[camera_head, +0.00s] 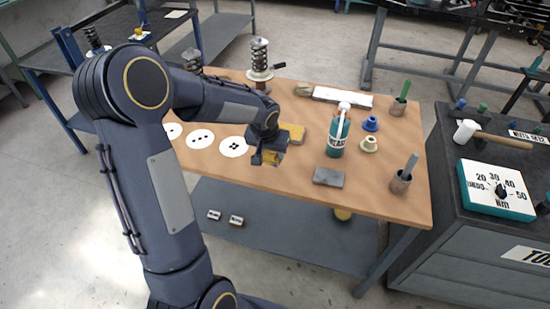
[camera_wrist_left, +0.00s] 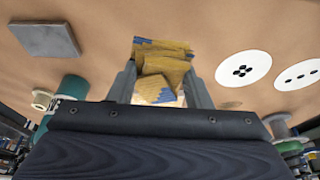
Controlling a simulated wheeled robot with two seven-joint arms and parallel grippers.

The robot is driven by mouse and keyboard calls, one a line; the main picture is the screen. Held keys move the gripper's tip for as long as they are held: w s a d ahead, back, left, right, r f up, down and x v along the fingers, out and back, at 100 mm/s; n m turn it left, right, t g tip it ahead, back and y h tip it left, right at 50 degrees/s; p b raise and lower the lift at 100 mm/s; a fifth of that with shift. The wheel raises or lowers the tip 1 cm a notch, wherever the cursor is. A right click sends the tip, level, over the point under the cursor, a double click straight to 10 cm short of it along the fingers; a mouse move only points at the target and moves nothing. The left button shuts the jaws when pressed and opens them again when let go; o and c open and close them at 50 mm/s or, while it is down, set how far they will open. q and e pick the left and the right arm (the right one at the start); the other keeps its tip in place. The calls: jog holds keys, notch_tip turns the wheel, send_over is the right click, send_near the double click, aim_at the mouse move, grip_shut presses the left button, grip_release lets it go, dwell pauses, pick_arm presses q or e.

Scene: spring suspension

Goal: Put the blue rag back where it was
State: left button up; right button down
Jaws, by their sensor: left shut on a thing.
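In the left wrist view a folded cloth (camera_wrist_left: 165,62), mostly yellow with blue edges, sits between the fingers of my left gripper (camera_wrist_left: 160,88). It is the only rag-like thing there with blue on it. In the head view my left gripper (camera_head: 266,160) is low over the front middle of the wooden table, shut on this cloth (camera_head: 273,157), which is largely hidden by the fingers. I cannot tell whether the cloth touches the table. Another yellow piece (camera_head: 293,132) lies just behind the gripper. My right gripper is not in view.
White discs with black dots (camera_head: 234,147) lie left of the gripper. A grey block (camera_head: 328,176), a green grease bottle (camera_head: 337,140), blue and cream cups (camera_head: 369,144) and a tool holder (camera_head: 401,181) stand to the right. A spring assembly (camera_head: 260,62) stands at the back. The front edge is clear.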

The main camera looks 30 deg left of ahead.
aim_at(274, 158)
pick_arm(q)
jog(key=shift+w+f, duration=0.75)
jog(key=shift+f, duration=0.2)
jog(key=shift+s+x, duration=0.2)
jog(key=shift+x, duration=0.75)
jog(key=shift+s+x, duration=0.2)
jog(key=shift+x, duration=0.75)
jog(key=o, duration=1)
jog(key=shift+d, duration=0.2)
jog(key=shift+o, duration=0.2)
jog(key=shift+s+r, duration=0.1)
jog(key=shift+r, duration=0.35)
jog(key=v, duration=1.1)
jog(key=shift+s+r, duration=0.1)
jog(key=shift+r, duration=0.05)
jog(key=s+d+r+h, duration=0.1)
jog(key=s+d, duration=0.2)
jog(key=s, duration=0.5)
jog(key=s+d+r+t+h, duration=0.1)
jog(key=s+d, duration=0.3)
jog(key=s, duration=0.4)
jog(key=s+d+r+h, duration=0.2)
jog(key=s+d, duration=0.1)
jog(key=s, duration=0.5)
jog(key=shift+d+r+m+t+h, duration=0.2)
jog(key=shift+r+m+t+h, duration=0.1)
jog(key=shift+r+m+t, duration=0.1)
